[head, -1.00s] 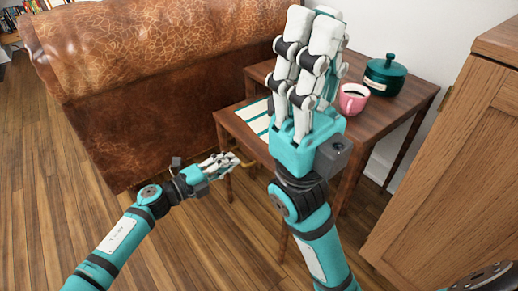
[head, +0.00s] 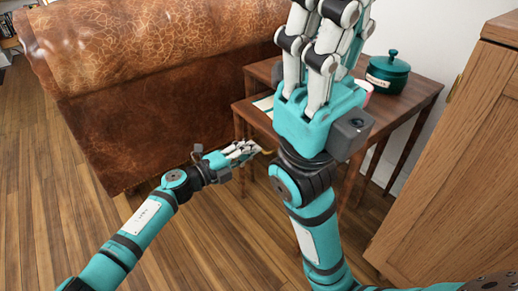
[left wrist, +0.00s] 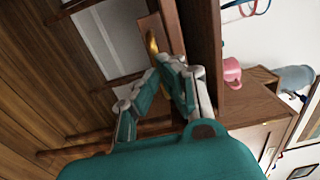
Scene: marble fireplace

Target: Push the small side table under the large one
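The small side table (head: 248,116) is brown wood with a pale striped item on top. It is partly beneath the large side table (head: 398,106); my right arm hides much of both. My left gripper (head: 250,148) is low at the small table's near side. In the left wrist view, its fingertips (left wrist: 168,64) are drawn close together beside a gold-coloured fitting (left wrist: 152,44); contact is unclear. My right gripper (head: 325,25) is raised in front of the tables with fingers upward. Its tips are cut off and it seems empty.
A teal lidded pot (head: 387,74) and a mostly hidden pink mug (head: 368,88) stand on the large table. A brown leather sofa (head: 170,110) is at left and a wooden cabinet (head: 460,160) at right. Bare floor (head: 60,200) lies at left.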

